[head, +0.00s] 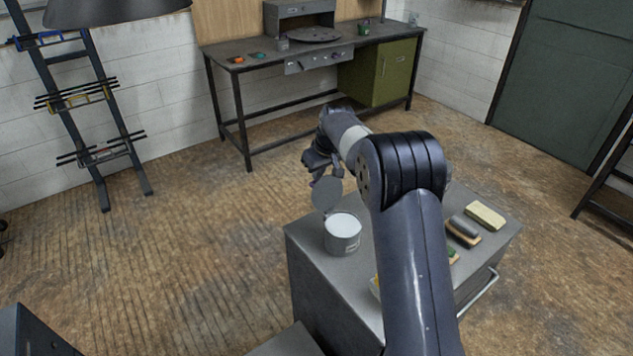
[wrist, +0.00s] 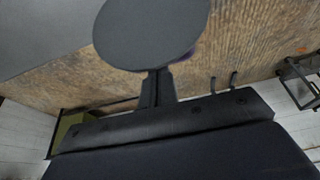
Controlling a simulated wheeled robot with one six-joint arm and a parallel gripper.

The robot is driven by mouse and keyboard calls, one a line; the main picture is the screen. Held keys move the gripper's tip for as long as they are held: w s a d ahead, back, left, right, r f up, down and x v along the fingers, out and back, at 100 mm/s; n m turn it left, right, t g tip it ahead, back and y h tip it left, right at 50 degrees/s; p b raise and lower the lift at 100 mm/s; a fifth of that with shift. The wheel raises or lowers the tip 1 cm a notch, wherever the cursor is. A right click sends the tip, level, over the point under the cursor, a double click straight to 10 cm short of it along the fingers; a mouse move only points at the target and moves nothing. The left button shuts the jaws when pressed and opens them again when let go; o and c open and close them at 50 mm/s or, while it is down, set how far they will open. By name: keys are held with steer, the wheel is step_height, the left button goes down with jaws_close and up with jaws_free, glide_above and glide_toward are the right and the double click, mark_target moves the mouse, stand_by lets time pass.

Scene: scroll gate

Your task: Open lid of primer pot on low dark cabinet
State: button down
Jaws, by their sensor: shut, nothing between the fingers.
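The primer pot (head: 343,238) stands on the low dark cabinet (head: 304,236), its white top surface showing. Its round grey lid (head: 326,196) is raised and steeply tilted at the pot's far left edge. In the wrist view the lid (wrist: 152,32) is a large grey disc in front of the fingers, with a bit of purple behind its lower right edge. My gripper (head: 330,176) is at the lid's upper edge. Its fingers (wrist: 158,86) are together and empty, and the lid hides their tips. I cannot tell whether they touch the lid.
On the cabinet's right part lie a tan block (head: 485,215) and a dark grey-topped block (head: 463,229). Smaller yellow and green things are partly hidden by my arm. A workbench (head: 262,62) stands at the back wall, a ladder-like rack (head: 84,100) at the left. Open floor lies left of the cabinet.

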mark_target(329, 189)
steer(key=shift+s+d+r, duration=0.3)
steer(key=shift+s, duration=0.2)
steer(key=b+v, duration=0.1)
steer(key=v, duration=0.9)
steer(key=shift+r+b, duration=0.4)
steer(key=shift+d, duration=0.1)
steer(key=p+x, duration=0.1)
steer(key=x, duration=0.9)
steer(key=shift+f+p, duration=0.1)
steer(key=shift+p, duration=0.2)
